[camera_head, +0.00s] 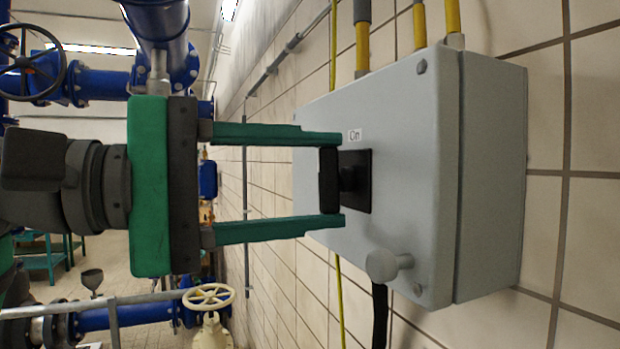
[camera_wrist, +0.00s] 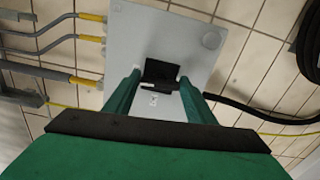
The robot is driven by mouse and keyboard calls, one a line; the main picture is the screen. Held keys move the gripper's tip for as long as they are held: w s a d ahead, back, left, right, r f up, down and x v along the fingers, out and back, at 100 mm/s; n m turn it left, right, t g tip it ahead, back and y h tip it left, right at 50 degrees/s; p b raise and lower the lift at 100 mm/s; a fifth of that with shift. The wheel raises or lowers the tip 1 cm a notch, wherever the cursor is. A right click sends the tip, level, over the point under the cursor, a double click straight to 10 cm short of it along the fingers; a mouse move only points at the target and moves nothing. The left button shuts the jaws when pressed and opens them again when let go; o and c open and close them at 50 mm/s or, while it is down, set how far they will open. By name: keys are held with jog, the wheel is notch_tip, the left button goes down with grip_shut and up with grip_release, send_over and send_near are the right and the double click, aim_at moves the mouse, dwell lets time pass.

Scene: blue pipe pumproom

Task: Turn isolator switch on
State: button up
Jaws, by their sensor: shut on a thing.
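The isolator switch is a black rotary handle (camera_head: 329,180) on a square black plate (camera_head: 357,181), on the front of a grey box (camera_head: 420,180) fixed to the tiled wall. A small white label reading "On" (camera_head: 355,135) sits just above the plate. My gripper (camera_head: 330,180) has its two green fingers above and below the handle, shut on it. The handle stands vertical in the head view.
A grey round knob (camera_head: 382,264) sticks out of the box's lower front. Yellow-ended conduits (camera_head: 362,45) enter the box top, and a black cable (camera_head: 380,315) leaves below. Blue pipes and a cream handwheel (camera_head: 208,297) stand at left.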

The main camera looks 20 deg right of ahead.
jog(key=shift+m, duration=0.7)
jog(key=o, duration=1)
jog(key=shift+o, duration=0.2)
jog(key=a, duration=1.1)
jog(key=shift+s, duration=0.15)
